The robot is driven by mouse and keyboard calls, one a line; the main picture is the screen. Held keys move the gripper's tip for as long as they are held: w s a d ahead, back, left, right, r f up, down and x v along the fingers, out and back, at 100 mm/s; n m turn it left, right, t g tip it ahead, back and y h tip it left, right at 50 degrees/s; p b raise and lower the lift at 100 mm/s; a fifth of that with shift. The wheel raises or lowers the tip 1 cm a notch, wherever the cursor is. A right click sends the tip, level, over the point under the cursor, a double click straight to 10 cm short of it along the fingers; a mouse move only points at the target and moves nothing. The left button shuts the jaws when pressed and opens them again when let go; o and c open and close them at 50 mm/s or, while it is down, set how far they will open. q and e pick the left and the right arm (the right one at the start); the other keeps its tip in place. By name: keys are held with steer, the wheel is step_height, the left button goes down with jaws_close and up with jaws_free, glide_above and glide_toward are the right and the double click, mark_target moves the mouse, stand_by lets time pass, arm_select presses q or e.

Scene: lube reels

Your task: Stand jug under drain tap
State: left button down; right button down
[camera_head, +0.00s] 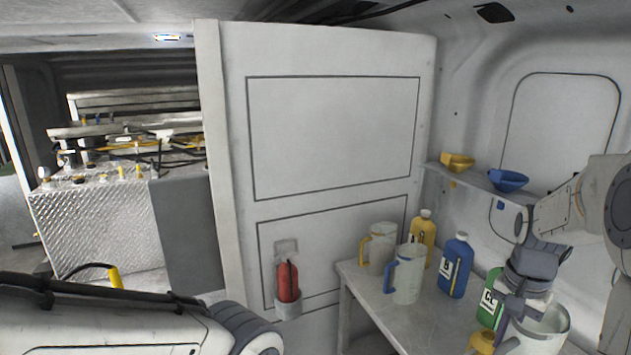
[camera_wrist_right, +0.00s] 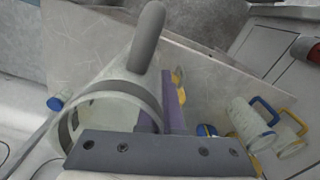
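A clear jug (camera_head: 548,322) with a grey handle stands at the right end of the bench, partly behind my right gripper. Two other jugs stand further left on the bench, one blue-handled (camera_head: 407,278), one yellow-handled (camera_head: 378,248). I cannot make out a drain tap. My left gripper is out of view.
Bottles in yellow (camera_head: 423,235), blue (camera_head: 456,267) and green (camera_head: 489,300) stand close by on the bench (camera_head: 362,292). Yellow (camera_head: 457,162) and blue (camera_head: 507,180) funnels sit on the shelf. A red extinguisher (camera_head: 288,282) hangs on the partition.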

steer(key=a+f+n+b, duration=0.2)
steer(key=a+f+n, duration=0.3)
steer(key=f, duration=0.8)
steer(key=a+f+n+b, duration=0.3)
steer(key=a+f+n, duration=0.2)
steer(key=a+f, duration=0.5)
step_height(320, 180, down, 3)
steer(key=shift+w+a+f, duration=0.1)
steer(key=shift+w+a, duration=0.15)
steer(key=shift+w, duration=0.05)
